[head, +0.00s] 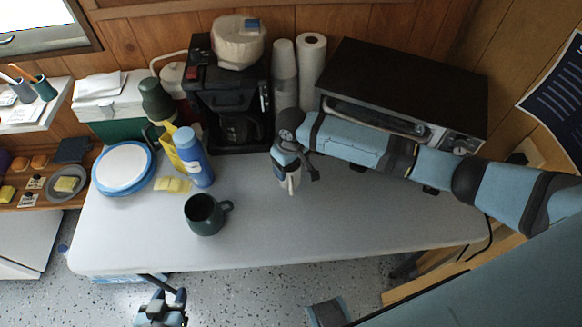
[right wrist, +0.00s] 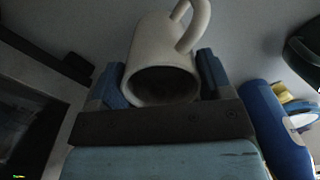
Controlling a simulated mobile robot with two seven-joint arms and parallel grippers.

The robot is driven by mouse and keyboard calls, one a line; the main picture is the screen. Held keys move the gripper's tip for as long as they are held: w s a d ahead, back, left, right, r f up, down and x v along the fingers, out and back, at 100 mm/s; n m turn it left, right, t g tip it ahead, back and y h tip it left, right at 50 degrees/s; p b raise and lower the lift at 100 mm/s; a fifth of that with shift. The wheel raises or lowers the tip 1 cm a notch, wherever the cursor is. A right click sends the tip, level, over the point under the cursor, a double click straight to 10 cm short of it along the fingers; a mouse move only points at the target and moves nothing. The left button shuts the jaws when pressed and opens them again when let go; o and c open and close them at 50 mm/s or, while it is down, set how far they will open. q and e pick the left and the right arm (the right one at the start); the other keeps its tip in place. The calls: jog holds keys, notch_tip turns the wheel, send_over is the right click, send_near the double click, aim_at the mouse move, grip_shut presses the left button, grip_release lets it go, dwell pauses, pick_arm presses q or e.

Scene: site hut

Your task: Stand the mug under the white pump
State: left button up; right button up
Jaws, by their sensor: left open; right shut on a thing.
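A white mug (head: 290,183) is in my right gripper (head: 287,165), low over the table behind the dark green mug. In the right wrist view the white mug (right wrist: 162,62) sits between the two blue fingers, its dark mouth towards the camera and its handle at the top. I cannot tell whether it touches the table. A dark green mug (head: 205,215) stands upright near the table's front edge. A white thing with a curved spout (head: 172,72), perhaps the pump, is partly hidden behind the coffee maker and green flask. My left gripper (head: 167,297) is open and empty, below the front edge.
The white table (head: 340,228) is clear at front right. A coffee maker (head: 228,105), paper cups (head: 285,70) and a toaster oven (head: 400,90) line the back. A blue bottle (head: 194,160), green flask (head: 155,100) and blue-rimmed plates (head: 122,168) stand on the left.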

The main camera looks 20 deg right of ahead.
jog(key=shift+f, duration=0.7)
jog(key=o, duration=1.1)
jog(key=shift+f, duration=0.15)
